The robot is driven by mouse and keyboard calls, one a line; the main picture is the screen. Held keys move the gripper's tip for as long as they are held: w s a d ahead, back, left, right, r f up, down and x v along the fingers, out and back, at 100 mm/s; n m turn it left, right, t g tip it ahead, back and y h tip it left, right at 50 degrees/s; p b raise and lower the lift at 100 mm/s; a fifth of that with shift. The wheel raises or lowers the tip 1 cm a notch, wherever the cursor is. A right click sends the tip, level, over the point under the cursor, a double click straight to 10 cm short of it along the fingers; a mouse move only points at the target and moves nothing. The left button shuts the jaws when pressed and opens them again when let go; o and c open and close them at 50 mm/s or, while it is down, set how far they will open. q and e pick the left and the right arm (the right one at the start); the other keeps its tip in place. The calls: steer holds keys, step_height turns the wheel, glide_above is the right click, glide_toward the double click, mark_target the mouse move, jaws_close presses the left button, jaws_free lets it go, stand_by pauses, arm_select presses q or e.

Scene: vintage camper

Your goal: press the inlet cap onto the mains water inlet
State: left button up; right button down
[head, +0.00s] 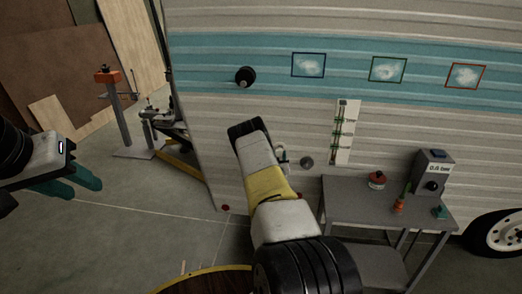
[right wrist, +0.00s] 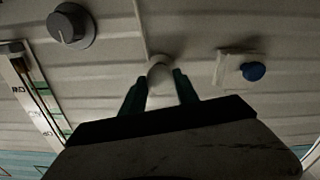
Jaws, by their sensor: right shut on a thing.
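In the right wrist view my right gripper (right wrist: 160,90) is shut on a pale, rounded piece, which seems to be the inlet cap (right wrist: 159,76). It is held between the two green fingers, in front of the camper wall. A blue round fitting (right wrist: 253,71) on a white plate stands to the right of the cap, apart from it; it may be the mains water inlet. In the head view my right forearm hides most of this area. My left gripper (head: 72,183) is at the left, away from the camper, with its green fingers apart and nothing seen between them.
A dark knob (right wrist: 70,25) and a gauge strip (head: 344,132) are on the wall close by. A grey table (head: 345,195) with a grey box (head: 432,172) and several small parts stands to the right. A round wooden top (head: 205,283) is at the bottom.

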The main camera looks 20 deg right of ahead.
steer(key=shift+w+d, duration=0.2)
steer(key=shift+w, duration=0.2)
stand_by(0.5)
steer(key=c, duration=0.8)
jaws_free()
steer(key=shift+c, duration=0.2)
steer(key=v, duration=0.7)
steer(key=shift+s+a, duration=0.2)
steer(key=shift+s, duration=0.1)
